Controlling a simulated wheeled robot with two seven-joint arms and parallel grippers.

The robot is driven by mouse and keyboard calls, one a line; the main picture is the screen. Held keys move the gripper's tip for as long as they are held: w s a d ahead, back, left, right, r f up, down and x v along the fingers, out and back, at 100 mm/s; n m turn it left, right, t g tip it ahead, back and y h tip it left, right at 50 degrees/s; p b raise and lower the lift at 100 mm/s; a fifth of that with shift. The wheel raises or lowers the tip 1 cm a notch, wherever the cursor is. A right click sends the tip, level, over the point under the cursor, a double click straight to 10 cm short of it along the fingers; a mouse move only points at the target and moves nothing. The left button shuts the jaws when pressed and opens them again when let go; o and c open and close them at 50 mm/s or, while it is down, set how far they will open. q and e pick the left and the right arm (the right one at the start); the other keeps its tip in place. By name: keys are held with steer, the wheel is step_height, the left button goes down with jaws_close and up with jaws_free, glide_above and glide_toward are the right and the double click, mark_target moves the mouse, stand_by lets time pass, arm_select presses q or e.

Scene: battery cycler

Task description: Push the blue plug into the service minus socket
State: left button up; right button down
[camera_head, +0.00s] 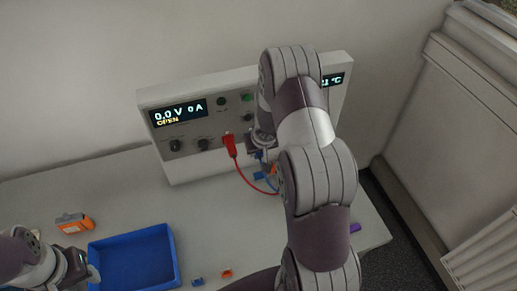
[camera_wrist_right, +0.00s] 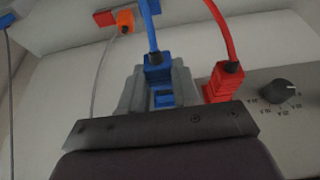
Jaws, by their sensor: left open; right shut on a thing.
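The blue plug (camera_wrist_right: 158,70) is held between the grey fingers of my right gripper (camera_wrist_right: 155,92) in the right wrist view, with its blue cable running upward. In the head view my right arm hides most of that gripper, and only a bit of blue shows beside the panel. The cycler panel (camera_head: 185,158) stands upright at the back. The service minus socket is hidden behind the gripper. I cannot tell how deep the plug sits. My left gripper (camera_head: 88,270) is open and empty at the lower left, beside the blue tray.
A red plug (camera_head: 230,146) sits on the panel just left of my right gripper, its cable looping down. The empty blue tray (camera_head: 135,258), an orange device (camera_head: 74,222), and small blue (camera_head: 198,281) and orange (camera_head: 227,273) pieces are on the table. The table's middle is clear.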

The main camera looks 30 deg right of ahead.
steer(key=shift+w+d+p, duration=0.15)
steer(key=shift+w+p, duration=0.4)
steer(key=shift+p, duration=0.3)
steer(key=shift+w+d+p, duration=0.15)
steer(key=shift+w+p, duration=0.35)
steer(key=shift+p, duration=0.3)
stand_by(1.3)
steer(key=c, duration=0.7)
jaws_free()
steer(key=shift+c, duration=0.2)
steer(key=p+v, duration=0.4)
steer(key=v, duration=0.8)
steer(key=shift+s+r, duration=0.15)
steer(key=shift+r, duration=0.2)
